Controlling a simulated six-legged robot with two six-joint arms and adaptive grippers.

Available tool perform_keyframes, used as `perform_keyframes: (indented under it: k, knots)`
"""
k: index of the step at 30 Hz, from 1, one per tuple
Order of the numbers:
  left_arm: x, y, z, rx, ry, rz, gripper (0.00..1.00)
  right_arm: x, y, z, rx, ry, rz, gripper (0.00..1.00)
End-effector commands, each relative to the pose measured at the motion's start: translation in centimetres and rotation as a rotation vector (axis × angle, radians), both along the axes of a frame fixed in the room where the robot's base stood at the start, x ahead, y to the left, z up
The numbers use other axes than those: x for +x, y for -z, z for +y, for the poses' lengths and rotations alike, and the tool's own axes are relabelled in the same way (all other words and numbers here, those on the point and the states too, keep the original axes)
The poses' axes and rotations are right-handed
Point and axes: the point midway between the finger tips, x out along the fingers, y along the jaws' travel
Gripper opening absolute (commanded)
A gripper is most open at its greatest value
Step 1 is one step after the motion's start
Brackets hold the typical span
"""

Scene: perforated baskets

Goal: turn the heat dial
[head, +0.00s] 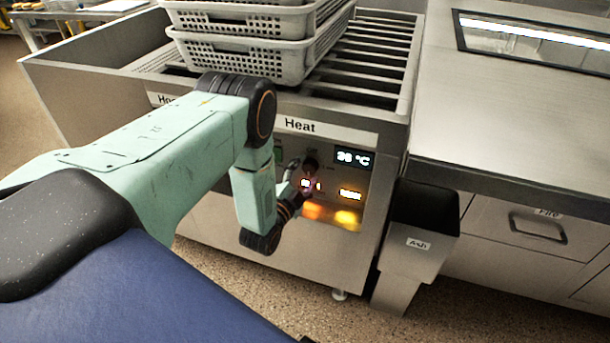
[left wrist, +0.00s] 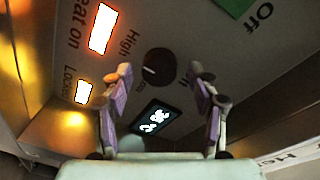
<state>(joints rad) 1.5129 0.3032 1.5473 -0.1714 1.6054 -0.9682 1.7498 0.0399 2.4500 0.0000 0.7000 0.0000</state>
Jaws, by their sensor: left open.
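The heat dial (left wrist: 158,68) is a round black knob with a white pointer line, on the panel in the left wrist view. "High" is printed beside it. In the head view the dark dial (head: 311,163) shows on the front panel below the "Heat" label. My left gripper (head: 302,174) is at this panel, its fingers partly hidden by the wrist. In the left wrist view the open gripper (left wrist: 158,76) has one fingertip on each side of the dial, with gaps visible. Whether a fingertip touches it I cannot tell. My right gripper is not in view.
A temperature display (head: 353,159) is right of the dial. Lit "Heat on" (left wrist: 102,28) and "Locked" (left wrist: 83,92) indicators glow nearby. Stacked perforated baskets (head: 255,55) stand on the slatted top. An "Ash" bin (head: 418,235) and a steel counter (head: 510,120) are to the right.

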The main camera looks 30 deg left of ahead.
Motion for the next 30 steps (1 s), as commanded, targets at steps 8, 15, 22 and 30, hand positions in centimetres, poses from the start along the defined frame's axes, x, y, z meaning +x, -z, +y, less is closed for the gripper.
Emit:
perform_keyframes:
  k: [8,15,22,30]
  knots:
    - [-0.03,-0.01,-0.03,0.0,0.0,0.0,0.48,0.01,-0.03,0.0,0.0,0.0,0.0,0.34]
    - [-0.05,0.0,-0.02,0.0,0.0,0.0,0.28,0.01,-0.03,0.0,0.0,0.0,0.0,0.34]
    - [-0.04,0.0,0.01,0.0,0.0,0.0,0.08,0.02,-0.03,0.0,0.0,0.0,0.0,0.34]
    - [-0.03,0.01,0.03,-0.019,-0.001,-0.006,0.05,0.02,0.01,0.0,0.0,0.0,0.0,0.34]
